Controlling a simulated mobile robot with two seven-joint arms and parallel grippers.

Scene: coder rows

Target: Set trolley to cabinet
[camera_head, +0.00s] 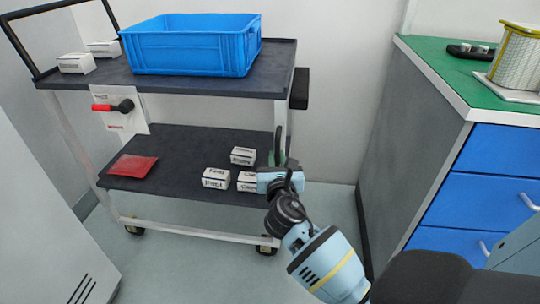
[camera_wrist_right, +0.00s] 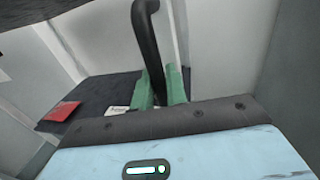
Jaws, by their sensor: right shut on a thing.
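The trolley (camera_head: 190,88) stands at the left, with two dark shelves on a pale frame with castors. The cabinet (camera_head: 490,185), grey-sided with blue drawers and a green top, stands at the right, with a floor gap between them. My right gripper (camera_head: 279,160) is at the trolley's right end, beside the lower shelf. In the right wrist view its green fingers (camera_wrist_right: 160,88) are closed around a black bent bar (camera_wrist_right: 147,35), which seems to belong to the trolley. The bar's lower end is hidden between the fingers. My left gripper is not in view.
A blue crate (camera_head: 190,55) and two white boxes (camera_head: 76,63) sit on the top shelf. Three white boxes (camera_head: 216,178) and a red packet (camera_head: 133,167) lie on the lower shelf. A yellow-rimmed basket (camera_head: 516,55) stands on the cabinet. A white unit (camera_head: 40,215) is at the left.

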